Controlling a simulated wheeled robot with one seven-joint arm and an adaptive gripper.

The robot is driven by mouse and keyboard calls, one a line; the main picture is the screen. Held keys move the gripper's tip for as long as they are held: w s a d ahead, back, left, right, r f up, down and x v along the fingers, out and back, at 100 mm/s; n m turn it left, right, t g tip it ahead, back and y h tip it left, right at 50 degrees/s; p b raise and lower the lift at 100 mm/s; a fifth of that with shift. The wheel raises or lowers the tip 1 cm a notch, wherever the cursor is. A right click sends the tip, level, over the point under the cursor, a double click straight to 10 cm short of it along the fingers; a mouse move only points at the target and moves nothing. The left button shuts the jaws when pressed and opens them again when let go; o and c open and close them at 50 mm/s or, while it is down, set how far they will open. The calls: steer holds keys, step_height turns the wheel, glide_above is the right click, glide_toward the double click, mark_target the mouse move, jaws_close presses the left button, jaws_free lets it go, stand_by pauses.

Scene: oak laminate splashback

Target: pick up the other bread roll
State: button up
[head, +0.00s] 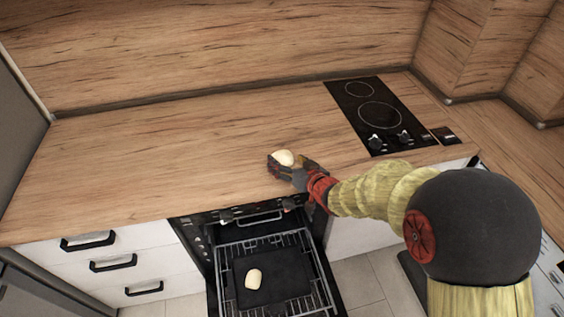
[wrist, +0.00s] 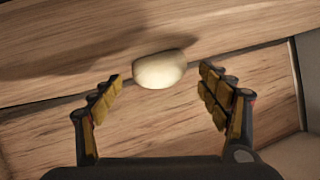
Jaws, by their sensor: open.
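A pale bread roll (head: 284,158) is at the front part of the wooden counter, right by my gripper (head: 287,170). In the wrist view this roll (wrist: 158,70) shows just ahead of the gap between the two fingers (wrist: 162,84). My gripper is open, with a finger to each side and clear space between each finger and the roll. In the head view the fingers overlap the roll's lower edge, and I cannot tell if they touch it. Another pale bread roll (head: 254,278) lies on a dark tray (head: 285,270) at the open oven, below the counter.
The oven rack (head: 287,240) sticks out below the counter front. A black hob (head: 365,100) with knobs lies to the right of the gripper. White drawers (head: 90,262) are at left. The wooden counter (head: 150,160) is clear to the left, with a splashback (head: 220,45) behind.

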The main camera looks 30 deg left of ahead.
steer(key=shift+x, duration=1.1)
steer(key=c, duration=0.3)
steer(key=c, duration=0.9)
